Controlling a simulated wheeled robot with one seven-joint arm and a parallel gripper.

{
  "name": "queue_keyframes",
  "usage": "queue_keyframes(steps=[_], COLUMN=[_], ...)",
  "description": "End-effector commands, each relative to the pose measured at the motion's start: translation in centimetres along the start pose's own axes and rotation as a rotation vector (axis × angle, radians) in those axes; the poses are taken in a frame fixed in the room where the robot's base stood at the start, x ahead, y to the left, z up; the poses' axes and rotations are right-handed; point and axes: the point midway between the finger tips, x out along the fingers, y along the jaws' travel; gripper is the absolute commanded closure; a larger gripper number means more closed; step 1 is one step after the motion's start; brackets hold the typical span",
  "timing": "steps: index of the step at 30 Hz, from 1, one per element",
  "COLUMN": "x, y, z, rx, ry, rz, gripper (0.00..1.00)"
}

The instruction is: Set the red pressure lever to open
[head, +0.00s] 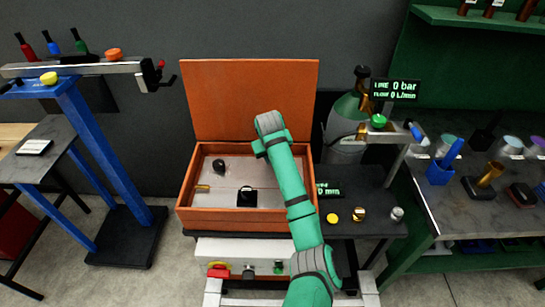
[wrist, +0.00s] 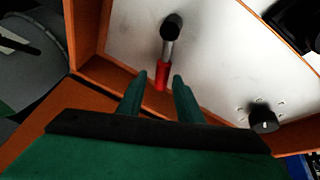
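The red pressure lever (wrist: 161,76) shows in the wrist view. It has a red grip, a silver rod and a dark round end, and lies over a pale panel (wrist: 215,65). My gripper (wrist: 159,77) is open, with its two green fingers on either side of the red grip. Gaps show between the fingers and the grip, and I cannot tell how deep the grip sits between them. In the head view my arm hides the lever and the gripper's fingers.
The orange case (head: 183,200) stands with its lid (head: 250,98) raised; its walls surround the panel. A black dial (wrist: 263,118) sits on the panel at right in the wrist view. A black box (head: 246,197) is inside. A gauge display (head: 396,90) reads 0 bar.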

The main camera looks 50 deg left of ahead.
Motion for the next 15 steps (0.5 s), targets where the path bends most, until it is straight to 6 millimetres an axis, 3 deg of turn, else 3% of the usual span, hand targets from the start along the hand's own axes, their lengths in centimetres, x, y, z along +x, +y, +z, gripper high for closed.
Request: queue_keyframes(steps=[10, 15], x=[-0.2, -1.9], y=[-0.1, -0.1], z=[0.0, -0.1], rx=[-0.002, -0.003], ry=[0.000, 0.002], rz=[-0.001, -0.001], gripper=[0.64, 0.64])
